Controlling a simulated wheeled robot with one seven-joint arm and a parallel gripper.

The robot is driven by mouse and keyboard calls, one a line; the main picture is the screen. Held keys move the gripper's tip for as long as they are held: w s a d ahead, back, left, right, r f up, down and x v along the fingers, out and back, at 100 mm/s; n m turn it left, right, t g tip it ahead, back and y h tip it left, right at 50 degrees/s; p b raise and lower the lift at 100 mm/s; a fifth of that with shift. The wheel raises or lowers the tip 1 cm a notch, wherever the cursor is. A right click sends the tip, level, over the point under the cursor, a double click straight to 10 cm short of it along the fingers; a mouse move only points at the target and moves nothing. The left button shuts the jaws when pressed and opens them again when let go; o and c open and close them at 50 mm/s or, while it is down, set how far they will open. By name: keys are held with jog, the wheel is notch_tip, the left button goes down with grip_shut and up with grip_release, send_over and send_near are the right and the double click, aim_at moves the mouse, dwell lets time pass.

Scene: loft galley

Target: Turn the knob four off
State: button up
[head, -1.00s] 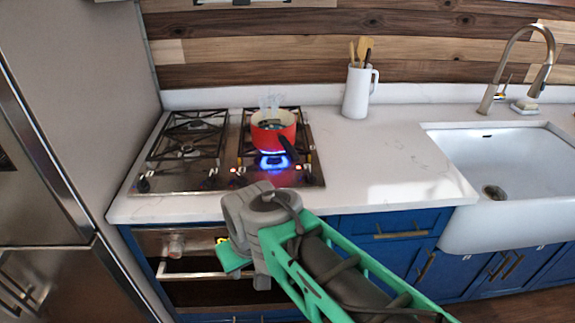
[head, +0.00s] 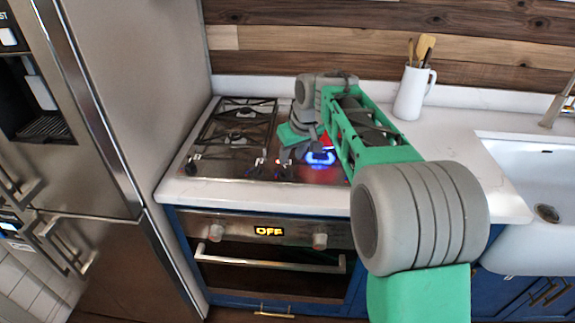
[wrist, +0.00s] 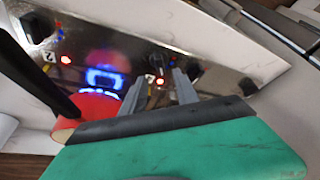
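The stove top (head: 225,150) has small dark knobs along its front edge. In the wrist view one dark knob (wrist: 158,61) lies just beyond and between my fingertips. I cannot read which one is knob four. My gripper (wrist: 159,80) has its two grey fingers apart, with nothing seen held; in the head view my gripper (head: 287,153) is low over the front of the stove. A blue flame (head: 320,157) burns; it also shows in the wrist view (wrist: 105,77).
The red pot (wrist: 90,107) with its black handle (wrist: 40,75) is close beside my fingers and mostly hidden in the head view. The oven below has knobs and an OFF display (head: 269,231). A fridge (head: 150,100) stands at left, a utensil jug (head: 411,95) at right.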

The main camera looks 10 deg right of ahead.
aim_at(286, 168)
jog(key=x, duration=0.6)
jog(key=shift+w+a+f+p, duration=0.1)
jog(key=shift+w+f+p, duration=0.05)
jog(key=shift+f+p, duration=0.15)
jog(key=shift+c, duration=0.2)
grip_shut()
